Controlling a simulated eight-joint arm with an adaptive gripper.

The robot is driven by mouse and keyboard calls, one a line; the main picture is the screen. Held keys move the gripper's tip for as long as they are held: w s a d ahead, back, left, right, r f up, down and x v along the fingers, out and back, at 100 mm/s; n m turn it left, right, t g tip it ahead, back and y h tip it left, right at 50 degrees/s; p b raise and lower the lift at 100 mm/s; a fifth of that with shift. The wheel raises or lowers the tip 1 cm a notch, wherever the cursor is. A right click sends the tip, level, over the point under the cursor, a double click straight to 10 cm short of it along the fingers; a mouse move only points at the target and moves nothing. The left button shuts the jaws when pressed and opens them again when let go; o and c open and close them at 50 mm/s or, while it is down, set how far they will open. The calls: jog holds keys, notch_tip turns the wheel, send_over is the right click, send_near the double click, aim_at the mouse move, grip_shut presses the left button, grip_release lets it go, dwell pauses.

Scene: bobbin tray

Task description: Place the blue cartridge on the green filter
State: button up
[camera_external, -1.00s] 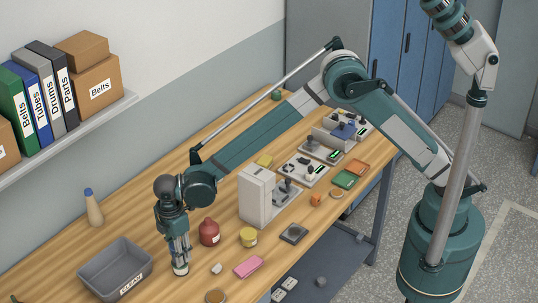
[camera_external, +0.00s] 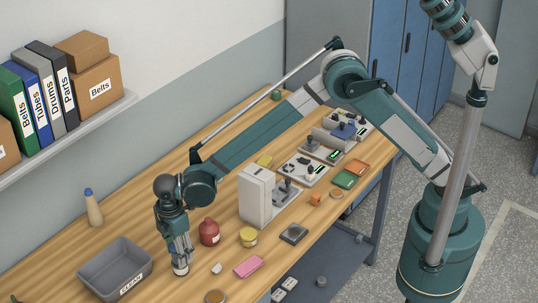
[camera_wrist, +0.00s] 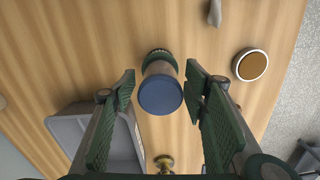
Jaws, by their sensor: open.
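The blue cartridge (camera_wrist: 160,95) stands upright in the wrist view, with a round blue top and a pale body below it. A dark green ringed piece (camera_wrist: 157,57) shows at its foot; it looks like the green filter, with the cartridge on top, though the contact is mostly hidden. My gripper (camera_wrist: 160,82) is open, with one finger on each side of the cartridge and gaps visible between them. In the external view my gripper (camera_external: 180,262) points down at the table, and only a pale part of the stack shows between its fingers.
A grey bin labelled CLEAN (camera_external: 132,285) is left of my gripper. A red bottle (camera_external: 209,233), yellow jar (camera_external: 248,238), small whitish piece (camera_external: 216,268), pink block (camera_external: 249,266) and round brown-topped dish (camera_external: 215,296) lie to the right. A blue-capped bottle (camera_external: 93,210) stands behind.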

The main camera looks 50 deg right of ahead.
notch_tip(320, 180, up, 12)
jog(key=shift+f+b, duration=0.1)
jog(key=shift+b, duration=0.2)
dwell(0.8)
jog(key=shift+w+d+r, duration=0.1)
jog(key=shift+d+r, duration=0.15)
jog(key=shift+d, duration=0.1)
jog(key=s+d+r+m+t, duration=0.1)
jog(key=d+r+m, duration=0.35)
jog(key=d, duration=0.75)
jog(key=s+d+r+m+t+y, duration=0.1)
jog(key=s+d+r, duration=0.1)
jog(key=d+r, duration=0.85)
jog(key=s+d+r+m+t, duration=0.15)
jog(key=d+r, duration=0.25)
jog(key=d, duration=1.1)
jog(key=s+d+r+m+t, duration=0.1)
jog(key=s+d+m, duration=0.1)
jog(key=s+d, duration=0.4)
jog(key=s+d+r+m, duration=0.1)
jog(key=s+d+m, duration=0.2)
jog(key=d, duration=0.6)
jog(key=s+d+f+m+t+h, duration=0.1)
jog(key=s+d+f+m, duration=0.3)
jog(key=s+d, duration=0.8)
jog(key=shift+s+f+m+t, duration=0.3)
jog(key=shift+s+f+t, duration=0.55)
jog(key=shift+s, duration=0.1)
